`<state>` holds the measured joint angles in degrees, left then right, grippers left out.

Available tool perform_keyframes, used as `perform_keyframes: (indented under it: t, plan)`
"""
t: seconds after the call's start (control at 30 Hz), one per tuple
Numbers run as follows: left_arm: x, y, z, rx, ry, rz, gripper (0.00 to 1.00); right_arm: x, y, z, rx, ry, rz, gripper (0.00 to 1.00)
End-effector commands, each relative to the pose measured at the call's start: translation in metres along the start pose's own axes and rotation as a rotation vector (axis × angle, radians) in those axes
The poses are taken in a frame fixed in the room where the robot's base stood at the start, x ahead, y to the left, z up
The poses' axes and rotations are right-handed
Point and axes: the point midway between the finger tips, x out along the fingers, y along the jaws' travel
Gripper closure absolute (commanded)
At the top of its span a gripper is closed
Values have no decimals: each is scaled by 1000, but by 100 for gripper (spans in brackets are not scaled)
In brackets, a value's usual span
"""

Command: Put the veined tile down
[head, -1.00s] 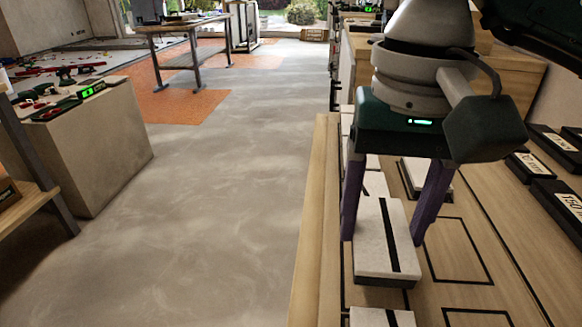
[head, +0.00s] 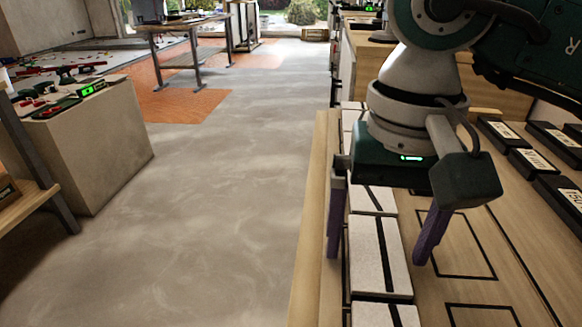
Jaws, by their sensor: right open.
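The veined tile (head: 366,258), white with a dark stripe down its length, lies in a row of similar tiles along the left side of the wooden bench. My right gripper (head: 377,257) is above it, open, with one purple finger left of the tile and the other to its right, apart from it. Another striped tile (head: 374,199) lies just beyond it and one (head: 370,315) just nearer, cut by the picture's bottom edge. My left gripper is not in view.
The wooden bench (head: 470,215) has black outlined rectangles, bare to the right of the row. Dark blocks with white labels (head: 535,162) stand along its right side. Open floor (head: 220,210) lies left of the bench, with a pale block (head: 95,150) beyond.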

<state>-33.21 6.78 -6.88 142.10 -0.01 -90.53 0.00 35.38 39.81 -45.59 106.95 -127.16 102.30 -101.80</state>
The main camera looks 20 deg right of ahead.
Motion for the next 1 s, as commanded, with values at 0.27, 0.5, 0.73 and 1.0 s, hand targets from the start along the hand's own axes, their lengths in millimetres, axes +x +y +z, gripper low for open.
perform_keyframes:
  t: [0.27, 0.5, 0.73, 1.0]
  plan:
    - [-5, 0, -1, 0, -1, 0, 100, -10, 0, -1, 0, 2, -1, 1]
    - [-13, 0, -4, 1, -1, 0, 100, -62, -1, -2, -2, 7, -4, 1]
    - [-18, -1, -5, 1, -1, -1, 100, -106, 0, -1, 0, 4, -2, 1]
    - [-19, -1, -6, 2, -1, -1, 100, -123, 0, 0, 0, 1, 0, 1]
